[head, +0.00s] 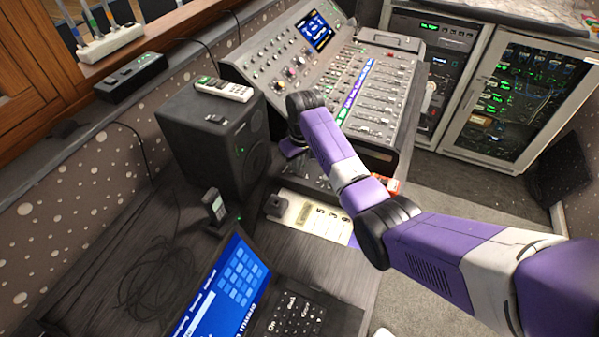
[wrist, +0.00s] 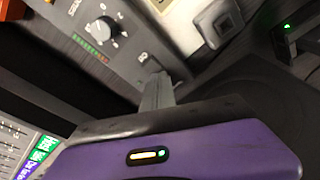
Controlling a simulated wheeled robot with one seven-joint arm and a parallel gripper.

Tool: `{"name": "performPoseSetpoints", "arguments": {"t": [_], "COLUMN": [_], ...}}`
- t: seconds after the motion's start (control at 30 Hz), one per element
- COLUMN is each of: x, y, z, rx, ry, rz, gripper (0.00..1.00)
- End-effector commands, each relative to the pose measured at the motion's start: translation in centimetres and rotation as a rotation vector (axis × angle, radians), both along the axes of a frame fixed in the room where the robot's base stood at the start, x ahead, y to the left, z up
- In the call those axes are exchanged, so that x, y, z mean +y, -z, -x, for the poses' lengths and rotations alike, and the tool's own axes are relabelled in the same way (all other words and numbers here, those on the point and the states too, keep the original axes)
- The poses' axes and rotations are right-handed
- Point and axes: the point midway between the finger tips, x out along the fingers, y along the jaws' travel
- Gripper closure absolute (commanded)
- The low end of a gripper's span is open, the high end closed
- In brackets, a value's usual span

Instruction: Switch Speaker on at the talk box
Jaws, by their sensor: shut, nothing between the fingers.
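A dark grey box (wrist: 70,20) with a round knob (wrist: 103,27), a coloured level strip and a small switch-like part (wrist: 144,57) shows in the wrist view; I take it for the talk box. Its lettering is too blurred to read, so I cannot tell which control is Speaker. My gripper (wrist: 157,82) is shut and empty, its fingertips at the box's edge by the small switch-like part. I cannot tell whether they touch. In the head view my purple gripper (head: 293,148) is between the black loudspeaker and the mixing desk, and my arm hides much of the box.
The black loudspeaker (head: 212,135) with a remote (head: 224,89) on top stands left of my gripper. The fader desk (head: 385,85) is behind and right. A cream panel (head: 305,213), a small handset (head: 214,206) and a laptop (head: 225,290) are nearer.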

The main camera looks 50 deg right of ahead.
Motion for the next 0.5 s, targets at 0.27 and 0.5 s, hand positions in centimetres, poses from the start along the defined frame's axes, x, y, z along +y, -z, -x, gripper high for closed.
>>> {"name": "performPoseSetpoints", "arguments": {"t": [0.27,0.5], "x": [0.01,0.03], "y": [0.39,-0.57], "z": [0.02,0.03], "rx": [0.001,0.001], "ry": [0.000,0.000], "rz": [0.000,0.000], "gripper": [1.00,1.00]}}
